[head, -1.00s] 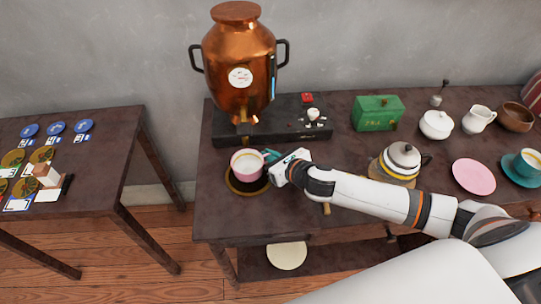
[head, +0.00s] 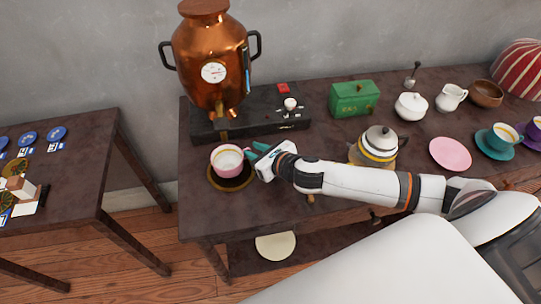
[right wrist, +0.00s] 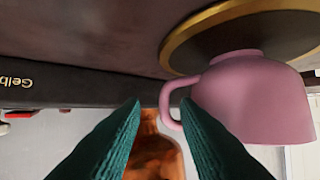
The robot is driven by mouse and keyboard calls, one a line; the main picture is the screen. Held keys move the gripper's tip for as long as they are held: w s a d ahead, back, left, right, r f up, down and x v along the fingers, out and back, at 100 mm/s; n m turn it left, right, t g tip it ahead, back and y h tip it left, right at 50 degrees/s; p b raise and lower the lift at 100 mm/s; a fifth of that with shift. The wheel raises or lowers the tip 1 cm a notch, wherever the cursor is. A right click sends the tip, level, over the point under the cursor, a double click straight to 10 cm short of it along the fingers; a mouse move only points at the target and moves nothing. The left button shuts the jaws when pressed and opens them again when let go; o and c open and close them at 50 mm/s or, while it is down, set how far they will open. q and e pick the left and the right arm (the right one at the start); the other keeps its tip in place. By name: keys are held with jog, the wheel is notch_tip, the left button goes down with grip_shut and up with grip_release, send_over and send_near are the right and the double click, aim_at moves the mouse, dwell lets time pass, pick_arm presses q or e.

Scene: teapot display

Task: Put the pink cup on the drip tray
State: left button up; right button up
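The pink cup (head: 228,162) stands upright on the round dark drip tray (head: 234,186) with a gold rim, in front of the copper urn. In the right wrist view the scene is upside down; the cup (right wrist: 255,98) rests with its foot on the tray (right wrist: 190,45), its handle toward my fingers. My right gripper (head: 256,152) is just right of the cup. Its two teal fingers (right wrist: 162,110) are apart, with nothing clamped between them; the handle is by one fingertip, and I cannot tell whether they touch. My left gripper is not in view.
The copper urn (head: 211,60) stands on a black base (head: 260,126) behind the cup. A teapot (head: 379,146), pink saucer (head: 450,153), green box (head: 354,98) and white sugar bowl (head: 411,106) are to the right. The table's front left corner is clear.

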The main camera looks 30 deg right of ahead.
jog(key=v, duration=0.8)
jog(key=shift+s+d, duration=0.1)
jog(key=shift+s, duration=0.25)
jog(key=shift+s+d+r, duration=0.15)
jog(key=shift+s+r, duration=0.25)
jog(key=shift+s, duration=0.15)
